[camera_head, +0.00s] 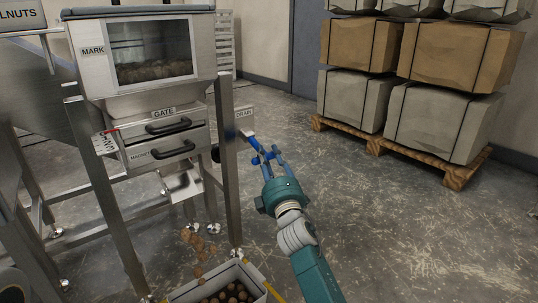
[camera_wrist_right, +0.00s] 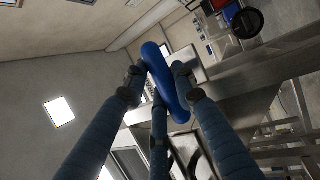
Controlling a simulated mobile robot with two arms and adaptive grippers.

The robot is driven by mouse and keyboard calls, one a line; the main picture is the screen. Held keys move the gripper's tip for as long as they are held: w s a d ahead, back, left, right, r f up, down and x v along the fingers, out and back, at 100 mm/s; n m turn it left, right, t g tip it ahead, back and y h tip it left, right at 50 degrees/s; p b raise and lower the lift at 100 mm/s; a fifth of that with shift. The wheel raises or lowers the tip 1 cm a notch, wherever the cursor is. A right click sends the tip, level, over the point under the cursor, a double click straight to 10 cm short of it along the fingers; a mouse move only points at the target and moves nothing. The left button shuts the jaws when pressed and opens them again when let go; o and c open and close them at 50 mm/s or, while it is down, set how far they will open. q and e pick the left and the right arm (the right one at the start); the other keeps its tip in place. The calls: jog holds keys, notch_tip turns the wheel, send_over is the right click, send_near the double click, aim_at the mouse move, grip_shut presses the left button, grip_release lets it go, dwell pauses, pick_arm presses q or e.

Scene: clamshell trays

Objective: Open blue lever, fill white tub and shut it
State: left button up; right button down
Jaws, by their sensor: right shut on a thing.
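The blue lever (camera_head: 249,138) is at the right side of the steel hopper machine, by the DRAIN label. My right gripper (camera_head: 262,156) is shut on the lever; in the right wrist view its fingers close around the blue handle (camera_wrist_right: 165,80). Brown nuts (camera_head: 193,241) are falling from the spout (camera_head: 181,186) under the machine. Below it, the white tub (camera_head: 200,281) stands on the floor at the bottom edge of the head view, with nuts inside. Its near part is cut off, and I cannot see its lid clearly. My left gripper is not in view.
The hopper window (camera_head: 150,68) shows nuts inside. The GATE handle (camera_head: 168,126) and another handle (camera_head: 162,150) are on the front. Metal legs (camera_head: 228,170) stand close to my right arm. Wrapped blocks (camera_head: 440,122) sit on a pallet (camera_head: 375,146). The floor at right is clear.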

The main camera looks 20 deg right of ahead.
jog(key=shift+a+f, duration=0.2)
jog(key=shift+a, duration=0.2)
jog(key=c, duration=1.2)
grip_release()
jog(key=shift+d+r, duration=0.1)
jog(key=shift+d+r, duration=0.1)
jog(key=shift+r, duration=0.15)
notch_tip(320, 180, up, 10)
jog(key=shift+f, duration=0.2)
